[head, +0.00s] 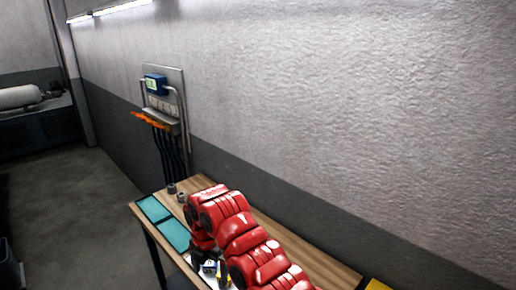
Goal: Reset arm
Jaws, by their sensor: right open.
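My right arm, red and jointed, reaches in from the bottom right over a wooden table (293,236). My right gripper (212,270) is at its end, low in the picture, mostly hidden behind the arm links. It is open. A small blue and white item and a bit of yellow show close to it, too small to make out. My left gripper is not in the picture.
Teal mats (173,234) lie at the table's left end, with small dark cylinders (172,188) behind them. A wall panel (163,100) with a blue box and cables is above. A yellow thing (376,284) is at the bottom right. The floor (75,205) at left is clear.

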